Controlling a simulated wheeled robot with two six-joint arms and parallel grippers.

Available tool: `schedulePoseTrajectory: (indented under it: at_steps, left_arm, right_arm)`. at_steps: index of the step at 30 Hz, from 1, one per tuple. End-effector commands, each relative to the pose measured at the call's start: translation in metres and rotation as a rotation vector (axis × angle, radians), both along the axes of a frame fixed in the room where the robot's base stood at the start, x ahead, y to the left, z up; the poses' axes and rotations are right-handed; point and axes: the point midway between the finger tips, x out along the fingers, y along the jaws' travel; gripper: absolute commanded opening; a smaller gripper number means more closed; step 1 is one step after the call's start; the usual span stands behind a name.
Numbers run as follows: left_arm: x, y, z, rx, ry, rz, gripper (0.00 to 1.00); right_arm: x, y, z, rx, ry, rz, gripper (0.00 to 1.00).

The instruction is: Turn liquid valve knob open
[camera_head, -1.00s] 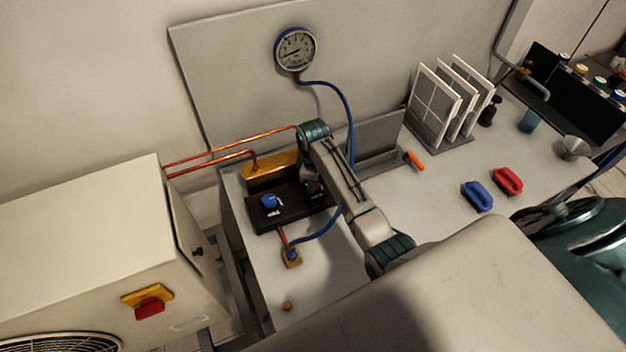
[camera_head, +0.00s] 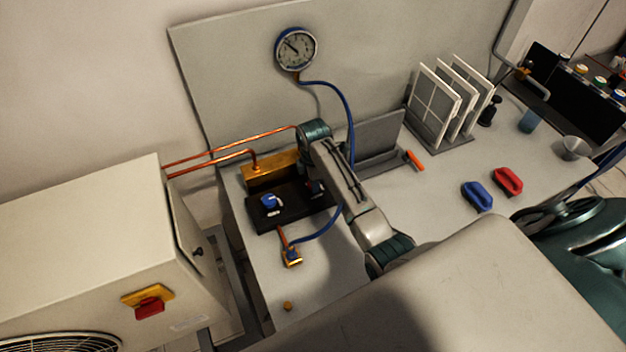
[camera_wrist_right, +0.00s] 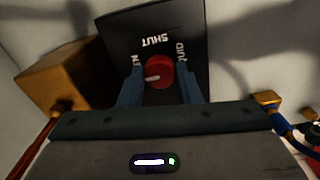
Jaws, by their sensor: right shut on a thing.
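A red knob (camera_wrist_right: 161,72) with a white mark pointing left sits on a dark panel (camera_wrist_right: 185,28) in the right wrist view. The panel's upside-down lettering includes "SHUT"; the side lettering is partly hidden. My right gripper (camera_wrist_right: 160,84) is shut on the red knob, with a blue-grey finger on each side. In the head view, my right gripper (camera_head: 314,186) reaches down onto the black valve block (camera_head: 262,220) and mostly hides the red knob. A blue knob (camera_head: 268,201) stands on the same block, left of my gripper. My left gripper is out of view.
A round gauge (camera_head: 296,49) hangs on the back panel, with a blue hose (camera_head: 348,105) running down behind my arm. Copper pipes (camera_head: 225,148) lead to a brass block (camera_head: 268,167). Blue (camera_head: 477,196) and red (camera_head: 508,181) handled pieces lie on the right of the bench.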

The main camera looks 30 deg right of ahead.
Motion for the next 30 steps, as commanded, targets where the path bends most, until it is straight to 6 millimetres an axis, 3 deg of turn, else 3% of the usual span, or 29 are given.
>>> schedulePoseTrajectory:
  at_steps: [10,11,14,24,30]
  left_arm:
    - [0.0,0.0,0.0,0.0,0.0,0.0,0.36]
    - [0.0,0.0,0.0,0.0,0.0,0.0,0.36]
    - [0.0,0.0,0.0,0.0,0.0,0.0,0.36]
    - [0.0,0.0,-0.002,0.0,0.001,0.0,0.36]
    - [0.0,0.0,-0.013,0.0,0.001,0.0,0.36]
  right_arm:
    - [0.002,0.0,0.002,-0.001,-0.005,0.003,0.08]
    - [0.002,0.0,0.002,-0.001,-0.005,0.003,0.32]
    - [0.002,0.0,0.002,-0.001,-0.005,0.002,0.52]
    - [0.001,0.0,0.003,-0.001,-0.003,0.002,0.52]
    - [0.002,-0.001,0.029,-0.001,-0.007,0.002,0.52]
